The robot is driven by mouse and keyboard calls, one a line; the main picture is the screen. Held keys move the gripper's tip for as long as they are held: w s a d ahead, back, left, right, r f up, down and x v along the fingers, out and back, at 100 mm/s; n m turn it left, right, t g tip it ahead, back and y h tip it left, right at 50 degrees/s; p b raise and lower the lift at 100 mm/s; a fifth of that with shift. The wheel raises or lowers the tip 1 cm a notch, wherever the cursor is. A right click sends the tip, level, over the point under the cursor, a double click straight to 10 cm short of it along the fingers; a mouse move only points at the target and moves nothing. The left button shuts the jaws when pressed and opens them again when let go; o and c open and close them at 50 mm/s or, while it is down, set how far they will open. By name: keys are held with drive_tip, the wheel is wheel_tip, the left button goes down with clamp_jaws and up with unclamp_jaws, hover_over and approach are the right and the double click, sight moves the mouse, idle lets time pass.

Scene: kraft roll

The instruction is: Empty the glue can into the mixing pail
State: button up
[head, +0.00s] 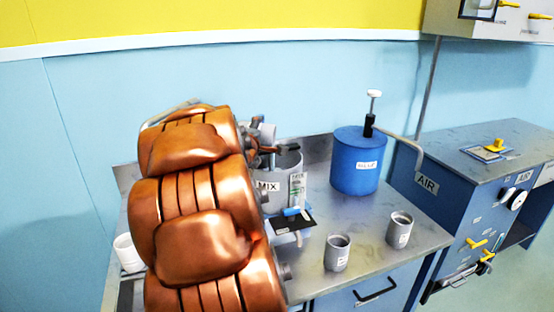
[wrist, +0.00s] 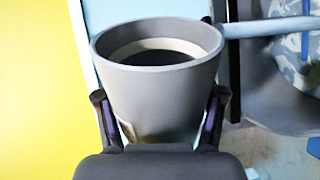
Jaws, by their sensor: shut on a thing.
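My gripper (wrist: 159,96) is shut on a grey can (wrist: 160,112), with one dark finger on each side of it in the wrist view. The can's open mouth shows a pale ring and a dark inside; I cannot tell how much it holds. In the head view my copper-coloured arm hides much of the gripper, which is near the mixing pail. The grey mixing pail (head: 287,163), labelled MIX, stands upright on the bench, partly hidden by my arm. I cannot tell whether the held can is tilted over the pail.
A blue drum (head: 357,165) with a pump and spout stands behind, on the metal bench (head: 375,262). Two grey cups (head: 337,254) (head: 399,231) stand at the bench front. A white cup (head: 128,254) is at left. A blue AIR cabinet (head: 455,200) is at right.

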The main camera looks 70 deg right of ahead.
drive_tip(key=shift+w+r+n+p, duration=0.1)
drive_tip(key=shift+r+n+p, duration=0.25)
drive_tip(key=shift+p, duration=0.25)
drive_tip(key=shift+w+r+n+g+p, duration=0.3)
drive_tip(key=shift+n+p, duration=0.3)
drive_tip(key=shift+n, duration=0.25)
drive_tip(key=shift+w+a+f+n, duration=0.25)
drive_tip(key=shift+w+f+n, duration=0.35)
drive_tip(key=shift+n, duration=0.1)
drive_tip(key=r+n+p, duration=0.1)
drive_tip(key=p, duration=0.2)
drive_tip(key=shift+p, duration=0.5)
drive_tip(key=shift+f, duration=0.2)
drive_tip(key=shift+r+n, duration=0.15)
drive_tip(key=shift+n, duration=0.15)
